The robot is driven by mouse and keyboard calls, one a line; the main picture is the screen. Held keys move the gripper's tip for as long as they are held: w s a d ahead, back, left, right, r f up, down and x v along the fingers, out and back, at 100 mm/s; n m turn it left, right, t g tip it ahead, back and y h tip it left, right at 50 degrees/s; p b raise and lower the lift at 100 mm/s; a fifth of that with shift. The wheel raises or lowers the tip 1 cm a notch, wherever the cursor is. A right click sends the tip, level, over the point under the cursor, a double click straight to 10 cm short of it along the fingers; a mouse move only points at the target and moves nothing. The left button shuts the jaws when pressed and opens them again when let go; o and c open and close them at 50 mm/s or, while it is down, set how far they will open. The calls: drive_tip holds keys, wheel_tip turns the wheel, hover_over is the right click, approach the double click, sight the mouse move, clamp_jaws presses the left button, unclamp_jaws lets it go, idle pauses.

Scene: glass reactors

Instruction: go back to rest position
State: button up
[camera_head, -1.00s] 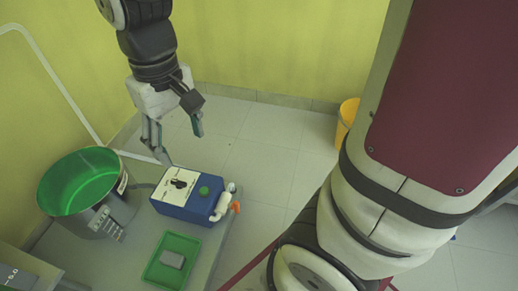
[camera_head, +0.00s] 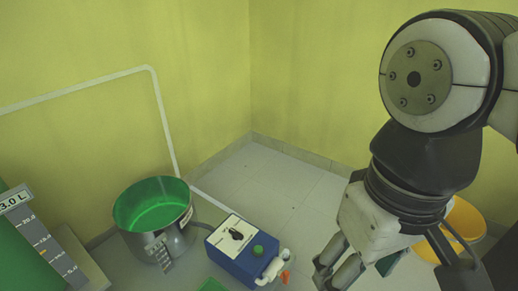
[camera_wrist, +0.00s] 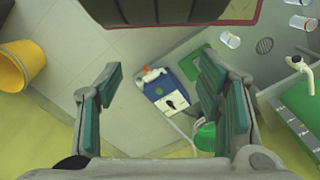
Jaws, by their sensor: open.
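My gripper (camera_head: 352,270) hangs at the lower right of the head view, pointing down, to the right of the blue pump box. In the wrist view my gripper (camera_wrist: 160,92) shows its two green-padded fingers spread wide with nothing between them but the floor and the bench far below. The arm above it is bent, with a round white joint cover at the upper right of the head view. The blue box (camera_head: 245,262) has a white dial panel and a green button. It also shows in the wrist view (camera_wrist: 178,96).
A steel pot with a green inside (camera_head: 152,206) stands left of the box. A yellow bin (camera_head: 462,222) is behind my gripper. A green scaled vessel (camera_head: 25,240) is at the left edge. In the wrist view, clear beakers (camera_wrist: 229,39) lie at the upper right. Floor beyond the bench is clear.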

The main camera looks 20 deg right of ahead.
idle(0.3)
wheel_tip(320, 180, up, 36)
drive_tip(key=t+p, duration=0.4)
drive_tip(key=p, duration=3)
drive_tip(key=shift+d+r+n, duration=0.15)
drive_tip(key=shift+n, duration=0.15)
